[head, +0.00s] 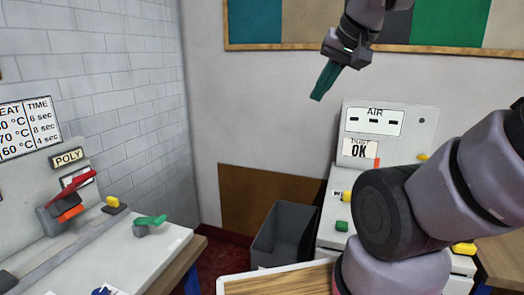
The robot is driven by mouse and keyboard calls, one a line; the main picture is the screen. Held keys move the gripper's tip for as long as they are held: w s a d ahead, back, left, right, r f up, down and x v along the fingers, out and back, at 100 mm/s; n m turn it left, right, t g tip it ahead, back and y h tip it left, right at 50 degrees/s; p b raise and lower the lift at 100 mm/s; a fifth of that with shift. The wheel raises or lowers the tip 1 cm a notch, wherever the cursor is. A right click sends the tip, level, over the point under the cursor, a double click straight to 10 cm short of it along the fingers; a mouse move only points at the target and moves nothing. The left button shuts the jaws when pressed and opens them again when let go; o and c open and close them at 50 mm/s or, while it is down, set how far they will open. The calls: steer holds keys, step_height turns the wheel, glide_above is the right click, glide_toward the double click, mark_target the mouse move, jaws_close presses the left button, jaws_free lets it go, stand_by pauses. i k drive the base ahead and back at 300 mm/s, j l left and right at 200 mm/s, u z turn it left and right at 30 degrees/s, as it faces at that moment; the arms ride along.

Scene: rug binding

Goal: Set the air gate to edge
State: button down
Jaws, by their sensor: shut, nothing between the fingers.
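The white panel marked AIR (393,121) stands upright at the back right, with several short dark dashes on its label. Under the label is a card reading OK (360,149), with a small orange-red piece (377,163) at its right. A yellow part (423,157) shows partly at the panel's right, beside my arm. I cannot tell which part is the air gate, or its setting; my arm hides the panel's lower right. My gripper (317,97) has teal fingers, shut and empty, pointing down in the air to the panel's upper left.
A grey bin (284,236) stands left of the white AIR unit, in front of a brown board (262,200). A wood-topped surface (275,284) is in front. At left, a white bench holds a POLY machine (67,158) with a red lever and a green handle (150,221).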

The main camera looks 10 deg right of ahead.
mark_target(346, 196)
steer(key=z, duration=0.85)
